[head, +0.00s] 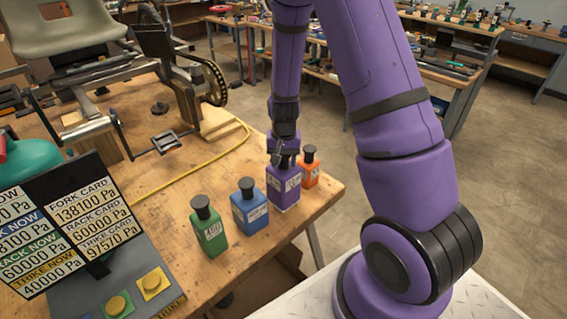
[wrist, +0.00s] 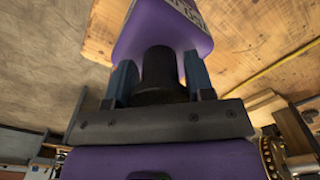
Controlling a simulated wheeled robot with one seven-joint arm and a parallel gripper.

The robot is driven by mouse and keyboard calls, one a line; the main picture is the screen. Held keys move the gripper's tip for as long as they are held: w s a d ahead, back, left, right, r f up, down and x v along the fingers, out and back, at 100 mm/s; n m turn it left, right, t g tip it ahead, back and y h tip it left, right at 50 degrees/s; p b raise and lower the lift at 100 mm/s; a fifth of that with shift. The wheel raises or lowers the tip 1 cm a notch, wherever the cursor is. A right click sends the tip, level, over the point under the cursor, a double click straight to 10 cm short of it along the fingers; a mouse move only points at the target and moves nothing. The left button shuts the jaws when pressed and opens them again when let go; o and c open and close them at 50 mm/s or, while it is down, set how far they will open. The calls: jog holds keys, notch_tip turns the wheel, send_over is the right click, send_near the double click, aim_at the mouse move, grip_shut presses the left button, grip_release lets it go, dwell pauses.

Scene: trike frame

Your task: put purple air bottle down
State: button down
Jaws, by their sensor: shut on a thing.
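The purple air bottle (head: 284,187) has a dark cap and a pale label. It is upright at the right part of the wooden bench, between the blue and orange bottles. My gripper (head: 284,158) is above it and shut on its cap. In the wrist view the purple bottle (wrist: 162,30) fills the top middle, with its black cap between the two fingers of my gripper (wrist: 160,80). The bottle's base looks to be at or close to the bench top; I cannot tell whether it touches.
A blue bottle (head: 249,207) and a green bottle (head: 209,227) stand to the left on the bench (head: 150,200). An orange bottle (head: 309,168) stands close on the right. A pressure display (head: 70,225) with yellow buttons is at left. The trike frame (head: 150,80) and a yellow hose lie behind.

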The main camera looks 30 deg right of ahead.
jog(key=shift+f, duration=0.65)
jog(key=shift+c, duration=2.4)
grip_release()
notch_tip(320, 180, up, 13)
jog(key=shift+a+f, duration=0.1)
jog(key=shift+f, duration=0.05)
jog(key=s+a+r+n+t, duration=0.2)
jog(key=s+a+r+n, duration=0.1)
jog(key=s+r, duration=0.9)
jog(key=s+a+r+n+t, duration=0.3)
jog(key=s+r, duration=0.9)
jog(key=shift+s+a+r+n, duration=0.25)
jog(key=shift+s+a+n, duration=0.05)
jog(key=shift+s+n, duration=0.1)
jog(key=shift+w, duration=0.1)
